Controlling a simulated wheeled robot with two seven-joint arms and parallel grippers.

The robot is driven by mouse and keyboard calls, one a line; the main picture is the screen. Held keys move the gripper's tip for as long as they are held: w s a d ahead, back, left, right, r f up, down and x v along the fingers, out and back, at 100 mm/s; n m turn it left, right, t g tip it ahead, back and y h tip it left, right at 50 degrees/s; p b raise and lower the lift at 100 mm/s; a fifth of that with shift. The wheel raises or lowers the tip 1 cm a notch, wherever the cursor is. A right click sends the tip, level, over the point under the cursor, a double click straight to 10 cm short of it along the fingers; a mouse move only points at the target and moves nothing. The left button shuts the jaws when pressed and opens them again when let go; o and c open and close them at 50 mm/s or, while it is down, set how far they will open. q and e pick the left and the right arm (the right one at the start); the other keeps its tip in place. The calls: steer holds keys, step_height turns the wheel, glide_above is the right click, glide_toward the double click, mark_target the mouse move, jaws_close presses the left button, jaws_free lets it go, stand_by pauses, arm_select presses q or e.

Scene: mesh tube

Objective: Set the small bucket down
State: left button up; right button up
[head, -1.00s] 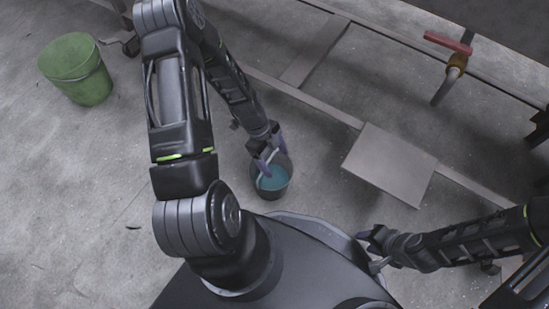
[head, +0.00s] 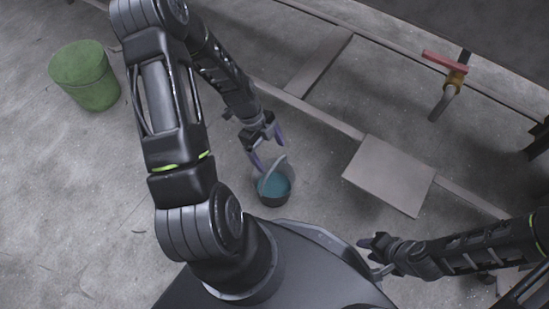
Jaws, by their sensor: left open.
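The small dark bucket (head: 275,190) with blue-green liquid inside stands upright, apparently on the concrete floor, in front of my base. Its handle (head: 271,170) tilts up at a slant. My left gripper (head: 266,150) is open just above and behind the bucket, its purple-tipped fingers close to the handle. Whether a finger touches the handle I cannot tell. My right gripper (head: 368,255) is at the lower right beside my base, away from the bucket, and its fingers are too small to read.
A flat square plate (head: 389,176) lies on the floor to the right. The floor left of the small bucket is clear.

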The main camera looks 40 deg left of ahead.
arm_select(q)
steer(key=v, duration=0.3)
steer(key=shift+a+r+p, duration=0.1)
steer(key=shift+r+p, duration=0.2)
steer(key=shift+p, duration=0.1)
stand_by(0.4)
steer(key=s+d+f+n, duration=0.2)
steer(key=d+n, duration=0.4)
steer(key=d, duration=0.1)
steer(key=s+d+f+n, duration=0.2)
steer(key=s+d+n, duration=0.1)
steer(key=d+n, duration=0.4)
steer(key=s+d+f+n+t, duration=0.1)
steer(key=s+d+f+n, duration=0.1)
steer(key=d+n, duration=0.5)
steer(key=shift+s+d+f, duration=0.25)
steer(key=shift+s+d, duration=0.2)
steer(key=shift+d, duration=0.25)
